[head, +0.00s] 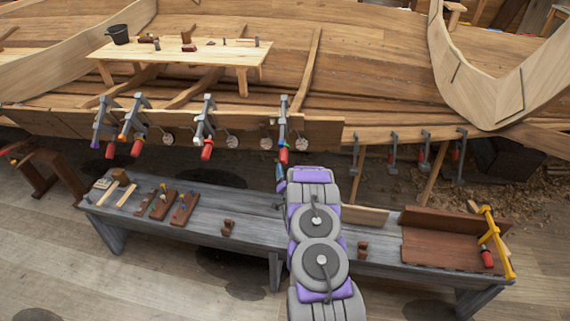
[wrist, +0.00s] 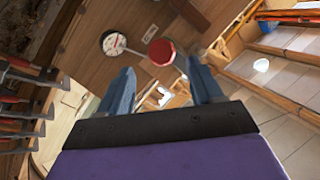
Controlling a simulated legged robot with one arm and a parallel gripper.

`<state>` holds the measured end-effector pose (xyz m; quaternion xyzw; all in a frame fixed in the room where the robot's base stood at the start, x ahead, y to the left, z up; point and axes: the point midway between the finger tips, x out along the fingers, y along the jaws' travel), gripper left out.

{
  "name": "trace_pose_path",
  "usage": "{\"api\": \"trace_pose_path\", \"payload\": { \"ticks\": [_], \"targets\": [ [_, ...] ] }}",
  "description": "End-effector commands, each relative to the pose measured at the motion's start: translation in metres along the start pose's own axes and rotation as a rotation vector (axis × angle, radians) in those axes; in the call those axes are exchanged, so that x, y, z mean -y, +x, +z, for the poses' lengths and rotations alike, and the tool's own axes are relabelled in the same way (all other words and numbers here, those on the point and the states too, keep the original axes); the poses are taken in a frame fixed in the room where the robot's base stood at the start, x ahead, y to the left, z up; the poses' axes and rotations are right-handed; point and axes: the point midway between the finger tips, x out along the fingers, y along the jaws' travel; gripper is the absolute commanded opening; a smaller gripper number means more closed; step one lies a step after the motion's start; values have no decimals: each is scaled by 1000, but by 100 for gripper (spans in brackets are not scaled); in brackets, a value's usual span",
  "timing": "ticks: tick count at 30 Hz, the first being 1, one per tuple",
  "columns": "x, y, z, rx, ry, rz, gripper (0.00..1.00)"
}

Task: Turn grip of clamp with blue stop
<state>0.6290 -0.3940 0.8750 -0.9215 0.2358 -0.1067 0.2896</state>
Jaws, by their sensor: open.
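The clamp with blue marking (head: 284,128) hangs on the hull's plank edge in the head view, rightmost of the left group. Its red grip (head: 284,156) points down, just above my gripper (head: 281,174). In the wrist view the red grip (wrist: 161,52) shows end-on, just beyond and between the tips of my gripper (wrist: 160,70). The two fingers are apart with nothing between them. I cannot tell whether either finger touches the grip. My arm hides part of the bench below.
Clamps with purple (head: 97,130), orange (head: 127,131) and white (head: 201,131) parts hang to the left. A grey bench (head: 255,213) stands below, with wooden blocks and tools on it. A yellow clamp (head: 495,240) is at its right end. More clamps (head: 424,150) hang at right.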

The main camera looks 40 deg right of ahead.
Motion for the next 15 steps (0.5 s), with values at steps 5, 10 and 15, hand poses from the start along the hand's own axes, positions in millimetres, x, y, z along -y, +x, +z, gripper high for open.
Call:
{"api": "trace_pose_path", "payload": {
  "ticks": [5, 10, 15],
  "targets": [
    [-1, -33, 1, 5, 1, 4, 65],
    [-2, -59, 0, 3, 1, 3, 65],
    [-1, -74, 1, 1, 0, 1, 65]
  ]
}}
